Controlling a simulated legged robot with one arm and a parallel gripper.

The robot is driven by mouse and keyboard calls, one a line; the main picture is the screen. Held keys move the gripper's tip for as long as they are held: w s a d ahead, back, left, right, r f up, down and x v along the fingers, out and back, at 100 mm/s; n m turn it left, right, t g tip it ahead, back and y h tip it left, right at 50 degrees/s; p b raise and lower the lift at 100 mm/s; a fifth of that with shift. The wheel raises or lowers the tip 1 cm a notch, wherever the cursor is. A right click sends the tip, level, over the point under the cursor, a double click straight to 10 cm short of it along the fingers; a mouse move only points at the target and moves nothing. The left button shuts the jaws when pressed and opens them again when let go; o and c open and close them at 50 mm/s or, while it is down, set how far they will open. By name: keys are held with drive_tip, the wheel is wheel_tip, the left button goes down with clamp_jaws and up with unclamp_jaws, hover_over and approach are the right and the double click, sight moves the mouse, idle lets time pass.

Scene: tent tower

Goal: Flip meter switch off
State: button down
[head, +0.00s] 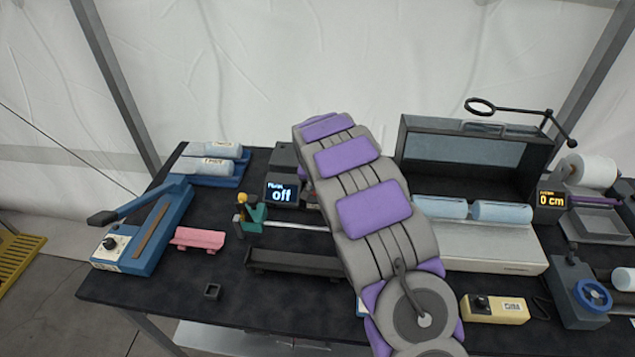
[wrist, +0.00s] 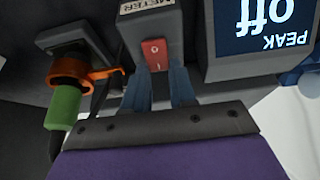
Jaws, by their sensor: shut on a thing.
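The meter switch is a grey box marked METER in the wrist view, with a red rocker (wrist: 154,52) on its face. My gripper (wrist: 159,84) has its two blue fingers at the lower end of the rocker, one on each side, and is shut on the switch. The fingertips are partly lost against the dark housing. A display (wrist: 262,25) beside it reads "PEAK off", upside down in this view. The display also shows in the head view (head: 282,193), where my arm hides the switch and my gripper.
A green-handled part with an orange collar (wrist: 66,95) is close to my gripper's left in the wrist view. In the head view, a blue sealer (head: 150,228), a pink block (head: 198,239) and a dark tray (head: 290,262) crowd the black table (head: 150,291).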

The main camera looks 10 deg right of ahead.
drive_tip(key=shift+s+f, duration=0.1)
drive_tip(key=c, duration=0.9)
unclamp_jaws()
drive_tip(key=shift+a, duration=0.1)
drive_tip(key=p+v, duration=0.3)
drive_tip(key=v, duration=1.4)
drive_tip(key=shift+a, duration=0.1)
